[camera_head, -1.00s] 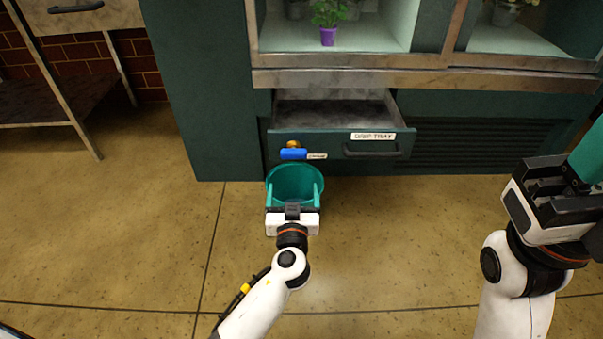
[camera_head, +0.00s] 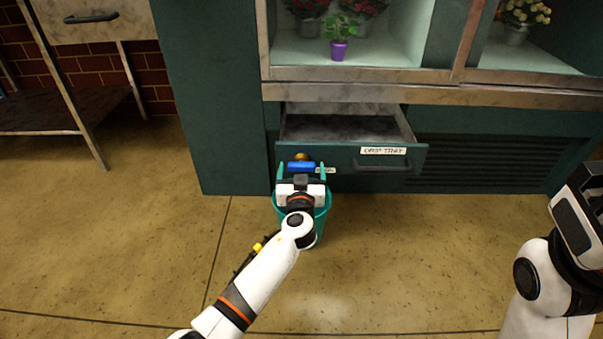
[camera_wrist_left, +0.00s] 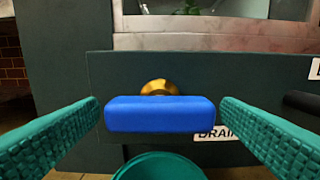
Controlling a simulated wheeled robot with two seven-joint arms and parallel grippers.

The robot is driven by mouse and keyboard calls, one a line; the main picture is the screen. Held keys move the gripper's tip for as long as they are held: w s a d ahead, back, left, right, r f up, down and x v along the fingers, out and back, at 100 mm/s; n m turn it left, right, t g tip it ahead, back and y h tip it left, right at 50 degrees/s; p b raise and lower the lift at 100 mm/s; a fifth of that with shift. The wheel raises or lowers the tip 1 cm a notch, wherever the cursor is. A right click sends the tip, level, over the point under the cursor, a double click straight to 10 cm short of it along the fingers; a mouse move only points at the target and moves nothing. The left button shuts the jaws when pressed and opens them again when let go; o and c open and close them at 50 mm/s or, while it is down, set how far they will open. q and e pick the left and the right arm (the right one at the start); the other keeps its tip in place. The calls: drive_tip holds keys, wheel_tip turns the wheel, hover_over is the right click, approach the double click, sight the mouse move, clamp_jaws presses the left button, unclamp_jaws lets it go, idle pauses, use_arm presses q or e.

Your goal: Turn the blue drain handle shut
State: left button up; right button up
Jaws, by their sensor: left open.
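The blue drain handle (camera_head: 301,166) lies level, crosswise on the front of the drip tray drawer, on a brass fitting (camera_head: 301,156). In the left wrist view the handle (camera_wrist_left: 160,114) sits between the two teal fingers, with the brass fitting (camera_wrist_left: 158,87) behind it. My left gripper (camera_head: 301,172) is open, with a finger on either side of the handle and a gap at each end. My right gripper (camera_head: 590,205) is at the right edge, away from the drawer; its fingers are not visible.
The drip tray drawer (camera_head: 440,150) is pulled out below a display case with potted plants. A teal bucket (camera_head: 322,226) stands on the floor under the handle, partly hidden by my left gripper. A metal side table (camera_head: 75,110) is at the left.

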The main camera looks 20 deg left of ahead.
use_arm(q)
drive_tip(key=c, duration=1)
